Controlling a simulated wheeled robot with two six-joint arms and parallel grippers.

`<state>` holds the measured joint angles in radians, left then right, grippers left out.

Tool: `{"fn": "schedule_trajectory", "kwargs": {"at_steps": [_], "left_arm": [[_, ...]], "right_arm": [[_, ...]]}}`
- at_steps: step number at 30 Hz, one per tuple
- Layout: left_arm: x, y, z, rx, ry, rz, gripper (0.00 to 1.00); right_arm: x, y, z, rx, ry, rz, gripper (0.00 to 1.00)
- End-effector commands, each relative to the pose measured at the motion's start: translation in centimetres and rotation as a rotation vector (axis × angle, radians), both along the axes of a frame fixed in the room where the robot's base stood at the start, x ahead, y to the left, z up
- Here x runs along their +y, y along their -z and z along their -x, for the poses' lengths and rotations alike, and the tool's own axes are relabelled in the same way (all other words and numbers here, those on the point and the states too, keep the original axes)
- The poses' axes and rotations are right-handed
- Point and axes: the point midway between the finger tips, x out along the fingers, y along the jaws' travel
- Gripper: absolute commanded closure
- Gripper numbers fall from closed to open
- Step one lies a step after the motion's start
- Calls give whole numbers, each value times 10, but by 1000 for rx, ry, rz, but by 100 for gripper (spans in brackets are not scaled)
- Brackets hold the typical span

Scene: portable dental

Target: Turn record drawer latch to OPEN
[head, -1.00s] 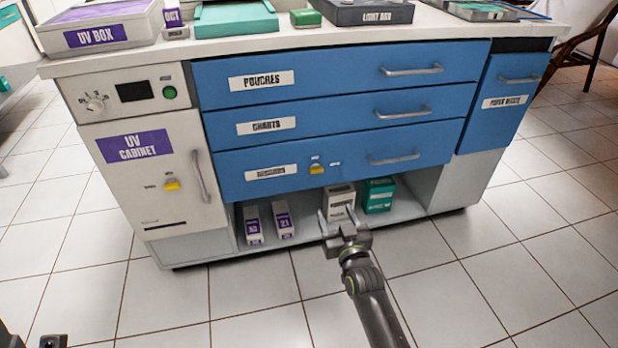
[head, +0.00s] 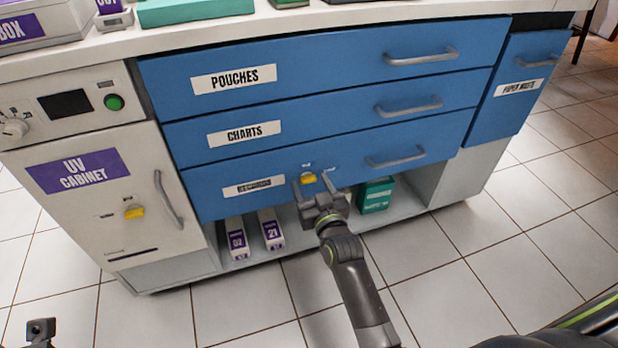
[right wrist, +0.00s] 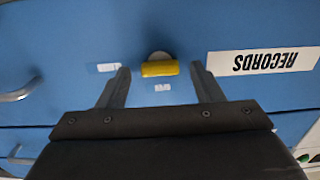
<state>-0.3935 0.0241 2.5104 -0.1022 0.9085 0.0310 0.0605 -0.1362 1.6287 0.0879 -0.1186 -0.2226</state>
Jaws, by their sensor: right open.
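The record drawer latch is a small yellow knob (head: 308,179) on the lowest blue drawer (head: 212,199). In the right wrist view the latch (right wrist: 160,69) has its yellow bar lying level, with a grey round base behind it. Two small white labels near it are too small to read. My right gripper (head: 311,179) is open, its fingers pointing at the drawer front. In the right wrist view its fingers (right wrist: 160,72) stand on both sides of the latch, with gaps. Contact is not visible. A dark piece at the lower left (head: 40,328) appears to be my left gripper; its jaws are unclear.
The RECORDS label (right wrist: 264,61) appears upside down in the wrist view. The drawer's grey handle (head: 395,157) is right of the latch. A UV cabinet (head: 85,205) with its own yellow latch (head: 134,212) stands left. Boxes, including a green one (head: 375,196), sit on the shelf below.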

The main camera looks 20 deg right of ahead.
Motion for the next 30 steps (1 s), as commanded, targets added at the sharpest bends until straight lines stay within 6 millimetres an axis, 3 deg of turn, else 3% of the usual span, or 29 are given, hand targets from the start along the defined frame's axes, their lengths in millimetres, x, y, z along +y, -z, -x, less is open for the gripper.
{"fn": "schedule_trajectory", "kwargs": {"at_steps": [10,20,30], "left_arm": [[1,0,1,-3,-3,9,64],[0,1,1,-2,-1,3,64],[-1,-4,0,3,-4,-6,64]], "right_arm": [[0,0,0,1,0,0,41],[0,0,0,0,0,0,84],[0,-1,0,2,0,-50,85]]}}
